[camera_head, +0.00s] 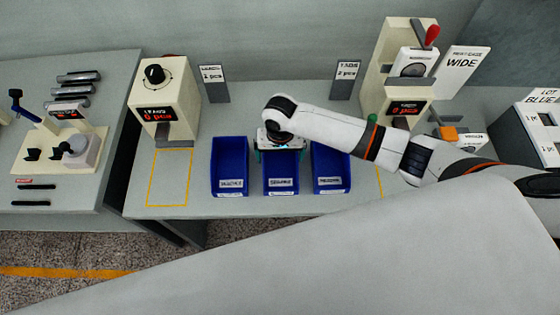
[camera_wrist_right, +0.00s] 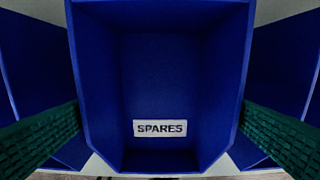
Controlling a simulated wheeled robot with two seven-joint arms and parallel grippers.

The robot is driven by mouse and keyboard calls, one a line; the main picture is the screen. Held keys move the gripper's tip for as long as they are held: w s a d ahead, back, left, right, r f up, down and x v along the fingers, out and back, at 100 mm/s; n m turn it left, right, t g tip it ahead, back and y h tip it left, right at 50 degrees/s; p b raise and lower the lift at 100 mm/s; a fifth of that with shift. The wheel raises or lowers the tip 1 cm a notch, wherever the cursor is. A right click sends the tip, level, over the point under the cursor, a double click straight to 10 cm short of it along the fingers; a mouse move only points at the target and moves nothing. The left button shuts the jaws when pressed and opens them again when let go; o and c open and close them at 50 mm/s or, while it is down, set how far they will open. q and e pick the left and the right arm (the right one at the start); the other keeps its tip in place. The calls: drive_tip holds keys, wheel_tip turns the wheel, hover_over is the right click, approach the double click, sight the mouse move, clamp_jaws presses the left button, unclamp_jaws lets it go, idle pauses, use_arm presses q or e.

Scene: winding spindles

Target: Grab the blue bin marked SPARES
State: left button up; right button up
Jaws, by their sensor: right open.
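The blue bin marked SPARES (camera_head: 280,190) is the middle one of three blue bins on the grey table. In the right wrist view the same bin (camera_wrist_right: 160,70) fills the middle, empty inside, with its white SPARES label readable. My right gripper (camera_head: 279,152) is over the back part of this bin, its arm reaching in from the right. Its two green-padded fingers (camera_wrist_right: 161,118) are open, one on each side of the bin. I cannot tell whether they touch its walls. My left gripper is not in view.
Similar blue bins stand close on the left (camera_head: 230,178) and right (camera_head: 331,172) of it. A cream counter device (camera_head: 165,100) stands to the left behind a yellow outlined area (camera_head: 168,180). A taller cream machine (camera_head: 385,75) stands at the back right.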

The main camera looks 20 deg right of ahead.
sight(280, 167)
drive_tip(key=shift+f, duration=1.5)
drive_tip(key=shift+c, duration=0.6)
drive_tip(key=c, duration=0.6)
drive_tip(key=shift+r, duration=0.1)
